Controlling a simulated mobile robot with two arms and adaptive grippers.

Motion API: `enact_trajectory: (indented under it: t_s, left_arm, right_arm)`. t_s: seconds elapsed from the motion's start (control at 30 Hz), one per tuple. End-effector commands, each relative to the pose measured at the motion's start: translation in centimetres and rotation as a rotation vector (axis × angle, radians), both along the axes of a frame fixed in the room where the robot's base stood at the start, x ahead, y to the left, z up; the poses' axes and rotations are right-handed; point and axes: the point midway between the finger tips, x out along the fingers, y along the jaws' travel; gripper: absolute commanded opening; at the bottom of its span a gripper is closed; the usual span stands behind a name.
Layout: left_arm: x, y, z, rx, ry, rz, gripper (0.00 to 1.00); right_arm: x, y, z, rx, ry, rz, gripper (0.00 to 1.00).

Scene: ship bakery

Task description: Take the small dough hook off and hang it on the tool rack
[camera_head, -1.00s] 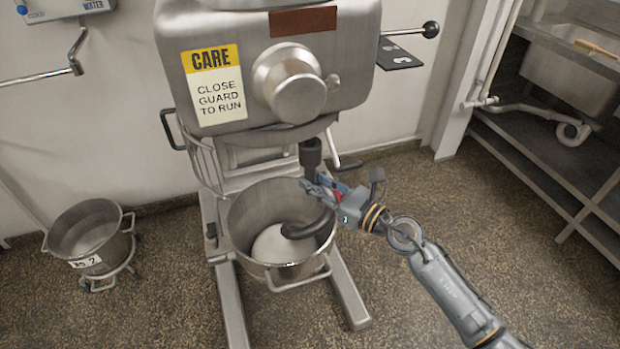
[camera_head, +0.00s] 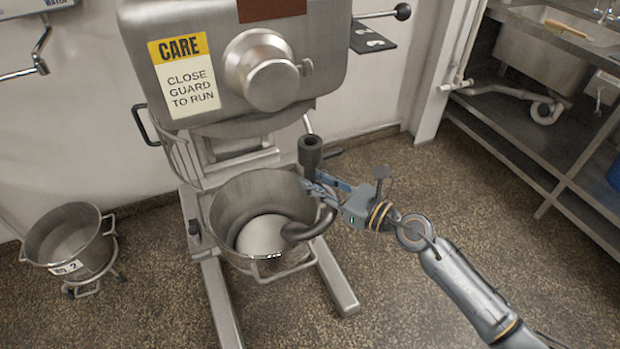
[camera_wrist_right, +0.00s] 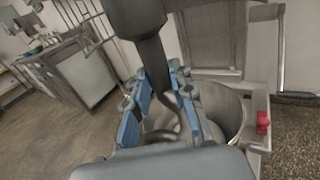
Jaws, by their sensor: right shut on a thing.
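The dough hook (camera_head: 311,152) is dark grey, with a hollow cylindrical socket on top and a curved lower end. My right gripper (camera_head: 318,186) is shut on its shank just below the socket. The socket stands clear of the mixer head (camera_head: 225,70), in front and to the right of it. The hook's curved end hangs over or into the steel bowl (camera_head: 222,196); its exact depth is unclear. In the right wrist view the hook (camera_wrist_right: 150,48) runs between the blue finger pads. My left gripper and the tool rack are not identifiable in the head view.
A second pot (camera_head: 70,238) stands on a wheeled dolly at the left. A steel sink bench with a lower shelf (camera_head: 540,140) is at the right. The speckled floor between mixer and bench is clear. A lever with a black knob (camera_head: 403,12) sticks out of the mixer's right side.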

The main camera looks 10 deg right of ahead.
Motion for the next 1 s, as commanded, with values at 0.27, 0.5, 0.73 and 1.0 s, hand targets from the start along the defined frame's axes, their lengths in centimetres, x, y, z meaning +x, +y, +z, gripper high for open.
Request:
enact_trajectory:
  t_s: [0.27, 0.5, 0.73, 1.0]
  left_arm:
    - [0.0, 0.0, -0.4, 0.0, 0.001, 0.0, 0.4]
    - [-0.1, 0.0, -0.8, 0.0, 0.001, 0.0, 0.4]
    - [-0.1, 0.1, -1.3, 0.001, 0.001, 0.0, 0.4]
    - [-0.1, 0.1, -1.9, 0.001, 0.001, 0.0, 0.4]
  right_arm:
    - [-1.0, -1.2, 0.2, 0.002, -0.004, -0.002, 0.0]
    - [-1.8, -2.2, 0.1, 0.002, -0.003, -0.002, 0.0]
    - [-2.7, -3.1, 0.1, 0.002, -0.003, -0.002, 0.0]
    - [-3.7, -4.2, 0.1, 0.002, -0.004, -0.001, 0.0]
